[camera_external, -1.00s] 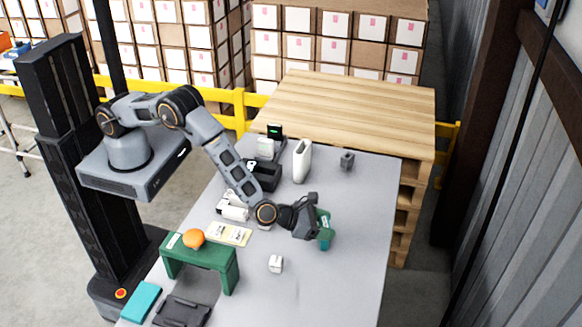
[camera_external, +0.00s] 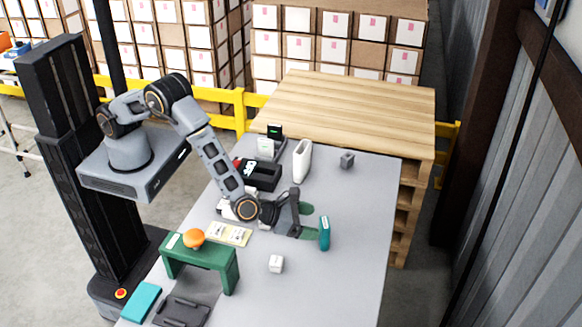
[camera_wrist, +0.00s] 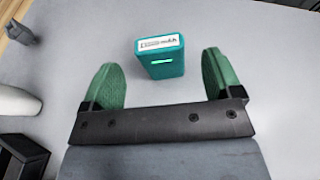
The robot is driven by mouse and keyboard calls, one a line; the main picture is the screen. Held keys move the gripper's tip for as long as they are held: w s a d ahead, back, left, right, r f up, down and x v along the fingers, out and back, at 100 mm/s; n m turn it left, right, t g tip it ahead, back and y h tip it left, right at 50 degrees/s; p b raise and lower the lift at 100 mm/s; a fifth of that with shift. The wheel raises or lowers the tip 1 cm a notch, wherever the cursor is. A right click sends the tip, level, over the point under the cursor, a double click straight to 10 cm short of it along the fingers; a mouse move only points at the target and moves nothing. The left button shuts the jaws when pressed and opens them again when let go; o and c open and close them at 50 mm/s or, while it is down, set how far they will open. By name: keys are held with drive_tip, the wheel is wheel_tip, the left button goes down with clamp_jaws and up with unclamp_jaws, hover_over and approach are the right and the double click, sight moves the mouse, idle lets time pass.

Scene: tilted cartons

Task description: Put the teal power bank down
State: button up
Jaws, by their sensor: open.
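The teal power bank (camera_external: 324,233) stands upright on the grey table, right of my gripper (camera_external: 305,220). In the wrist view the power bank (camera_wrist: 162,58) shows a white label on its top end and a small lit green bar. My gripper (camera_wrist: 164,84) is open, with green finger pads on either side. The power bank is ahead of the fingertips, and a gap shows between it and each pad.
A white cube (camera_external: 276,263) is in front. A green stand (camera_external: 203,257) holds an orange (camera_external: 194,238). The table's right side is clear.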

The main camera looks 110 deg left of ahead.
drive_tip(key=v, duration=0.6)
drive_tip(key=s+a+r+n+g+y, duration=0.3)
drive_tip(key=s+a+r+n+g, duration=0.4)
drive_tip(key=s+a+r+n, duration=0.9)
drive_tip(key=s+d+n+g+h, duration=0.1)
drive_tip(key=s+n+h, duration=0.3)
drive_tip(key=s+n, duration=0.4)
drive_tip(key=s+d+r+n+h, duration=0.1)
drive_tip(key=s+d+n+h, duration=0.2)
drive_tip(key=s+n, duration=0.4)
drive_tip(key=shift+s+n+g+h+b, duration=0.4)
drive_tip(key=shift+s+h, duration=0.1)
drive_tip(key=shift+s, duration=0.7)
